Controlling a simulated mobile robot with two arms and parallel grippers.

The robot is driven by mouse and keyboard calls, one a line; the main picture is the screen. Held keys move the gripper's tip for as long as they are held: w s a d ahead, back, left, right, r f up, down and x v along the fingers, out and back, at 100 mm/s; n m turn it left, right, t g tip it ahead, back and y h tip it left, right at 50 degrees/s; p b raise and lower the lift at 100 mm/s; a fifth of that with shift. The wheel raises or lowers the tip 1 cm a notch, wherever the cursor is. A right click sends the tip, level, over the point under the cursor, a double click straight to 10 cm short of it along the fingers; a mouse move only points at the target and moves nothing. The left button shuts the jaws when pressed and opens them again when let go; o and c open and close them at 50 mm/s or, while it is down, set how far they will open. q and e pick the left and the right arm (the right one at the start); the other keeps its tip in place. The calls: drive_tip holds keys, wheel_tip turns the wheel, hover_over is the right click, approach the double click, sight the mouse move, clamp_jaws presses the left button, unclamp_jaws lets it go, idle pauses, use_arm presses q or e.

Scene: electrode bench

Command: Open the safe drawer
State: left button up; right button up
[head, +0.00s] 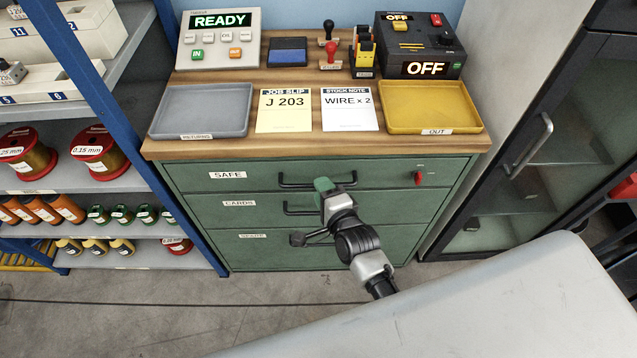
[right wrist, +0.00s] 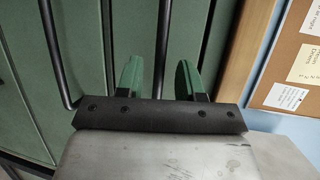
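The safe drawer (head: 250,178) is the top drawer of the green cabinet, labelled SAFE, and its front looks flush and shut. Its black bar handle (head: 300,183) is partly hidden behind my right gripper (head: 325,188). In the right wrist view the gripper's two green fingers (right wrist: 159,78) are apart, with the safe handle bar (right wrist: 164,35) running between them. I cannot tell whether a finger touches the bar. A red key or knob (head: 418,178) is on the drawer's right side. My left gripper is not in view.
Below are the CARDS drawer (head: 235,212) and a third drawer (head: 250,256), both shut. The wooden bench top (head: 300,146) overhangs the drawers. A blue-framed shelf (head: 185,130) with spools stands left, a dark glass-door cabinet (head: 535,150) right. Floor in front is clear.

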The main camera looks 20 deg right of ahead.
drive_tip(key=shift+x, duration=1.35)
clamp_jaws()
